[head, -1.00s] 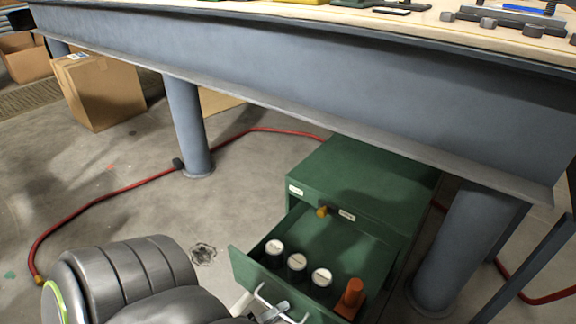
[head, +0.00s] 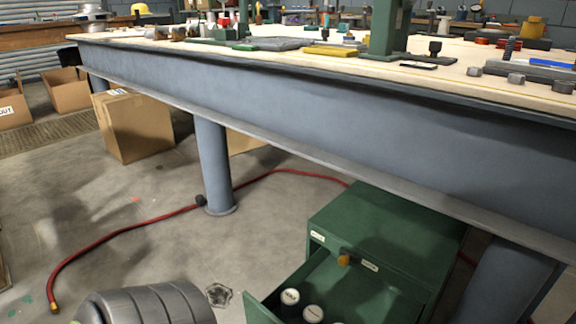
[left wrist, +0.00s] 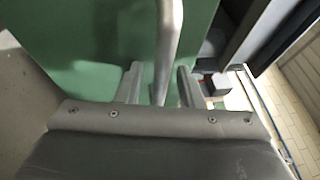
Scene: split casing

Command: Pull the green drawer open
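The green drawer (head: 259,309) stands pulled out of its green cabinet (head: 390,232) under the bench, seen at the bottom of the head view. Dark cylinders with white tops (head: 290,297) stand inside it. In the left wrist view the drawer's pale metal handle (left wrist: 166,50) runs between the two fingers of my left gripper (left wrist: 158,84), in front of the green drawer front. The fingers are apart, with gaps beside the bar. The handle and left gripper are out of the head view's frame. My right gripper is in neither view.
The grey bench (head: 330,115) overhangs the cabinet, with grey legs (head: 213,165) beside it. A red hose (head: 125,232) lies on the floor. Cardboard boxes (head: 137,128) stand at the left.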

